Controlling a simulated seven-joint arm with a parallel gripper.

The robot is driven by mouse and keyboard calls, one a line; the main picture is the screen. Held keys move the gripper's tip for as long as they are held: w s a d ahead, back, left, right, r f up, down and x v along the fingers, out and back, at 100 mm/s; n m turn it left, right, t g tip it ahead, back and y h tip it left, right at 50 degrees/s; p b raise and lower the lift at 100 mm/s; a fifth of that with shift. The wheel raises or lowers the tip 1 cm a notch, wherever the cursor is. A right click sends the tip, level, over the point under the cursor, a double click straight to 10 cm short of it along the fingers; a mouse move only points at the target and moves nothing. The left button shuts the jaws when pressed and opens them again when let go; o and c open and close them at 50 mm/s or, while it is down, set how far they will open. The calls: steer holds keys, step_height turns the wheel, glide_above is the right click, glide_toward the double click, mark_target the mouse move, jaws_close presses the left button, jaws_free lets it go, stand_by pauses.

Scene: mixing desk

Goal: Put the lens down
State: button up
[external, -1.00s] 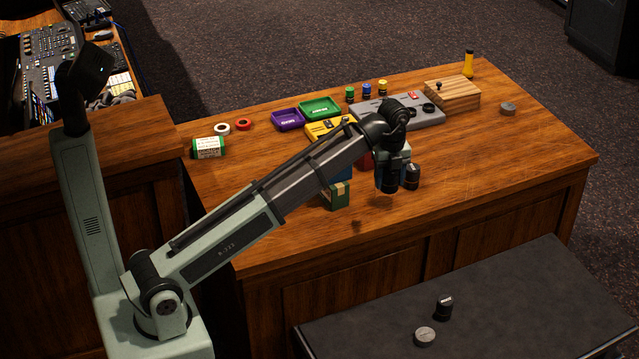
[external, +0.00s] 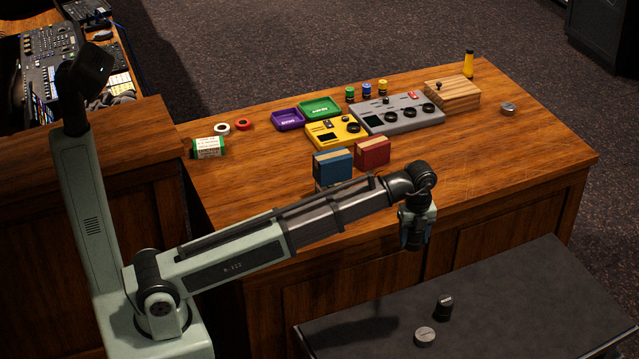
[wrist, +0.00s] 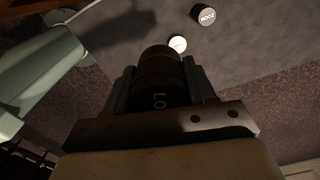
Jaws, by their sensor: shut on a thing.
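My gripper (external: 413,238) is in front of the desk's front edge, up and left of the dark grey surface at the lower right. In the wrist view its jaws are shut on a black lens (wrist: 160,85) with partly visible pale lettering, "LO". In the external view the held lens is mostly hidden by the fingers. A second black lens (external: 443,308) stands on the dark grey surface (external: 530,300), with a silver disc (external: 425,336) beside it. In the wrist view that lens (wrist: 207,16) reads "ZOOM", and the disc (wrist: 177,43) shows just beyond the held lens.
The wooden desk (external: 500,170) holds a blue box (external: 332,165), a red box (external: 372,152), a yellow device (external: 337,131) and a grey device (external: 400,113). Another silver disc (external: 508,109) lies at the right. The dark surface is clear to the right of its lens.

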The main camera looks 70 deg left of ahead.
step_height(320, 180, down, 31)
steer(key=shift+f, duration=0.1)
stand_by(0.7)
steer(key=shift+f, duration=0.1)
steer(key=o, duration=1.3)
step_height(320, 180, up, 12)
stand_by(0.3)
